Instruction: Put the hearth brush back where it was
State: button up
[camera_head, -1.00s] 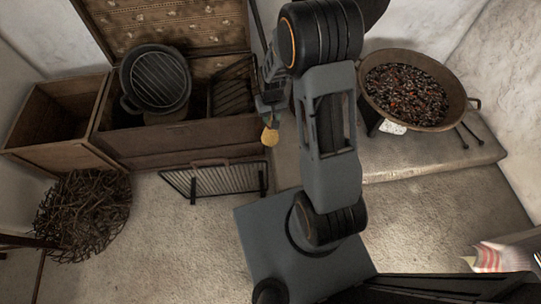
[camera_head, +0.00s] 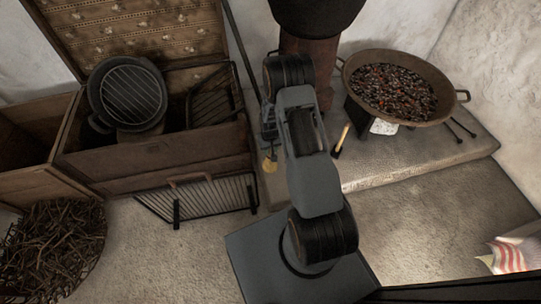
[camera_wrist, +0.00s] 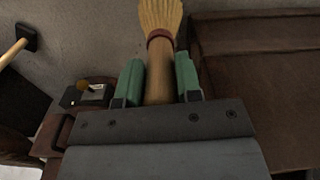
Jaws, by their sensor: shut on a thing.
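The hearth brush (camera_wrist: 160,18) has pale straw bristles, a reddish band and a wooden handle. My gripper (camera_wrist: 158,84) is shut on the handle in the wrist view, with a green pad on each side. The bristles point away from my wrist. In the head view the brush head (camera_head: 269,166) hangs below my gripper (camera_head: 268,138), near the right end of the wooden chest and the edge of the stone hearth slab. I cannot tell whether the bristles touch anything. The handle's far end is hidden by my gripper.
The open wooden chest (camera_head: 150,166) holds a round pot with a grate (camera_head: 130,95). A black rack (camera_head: 205,200) leans in front. A short-handled tool (camera_head: 342,139) and a pan of embers (camera_head: 395,88) are on the hearth slab (camera_head: 400,165). A twig basket (camera_head: 55,240) sits left.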

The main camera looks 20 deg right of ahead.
aim_at(269, 167)
jog(key=w+d+f+b, duration=0.1)
jog(key=w+f+b, duration=0.3)
jog(key=f, duration=0.4)
jog(key=shift+d+f, duration=0.3)
jog(key=shift+d, duration=0.1)
jog(key=shift+f, duration=0.2)
jog(key=o, duration=1)
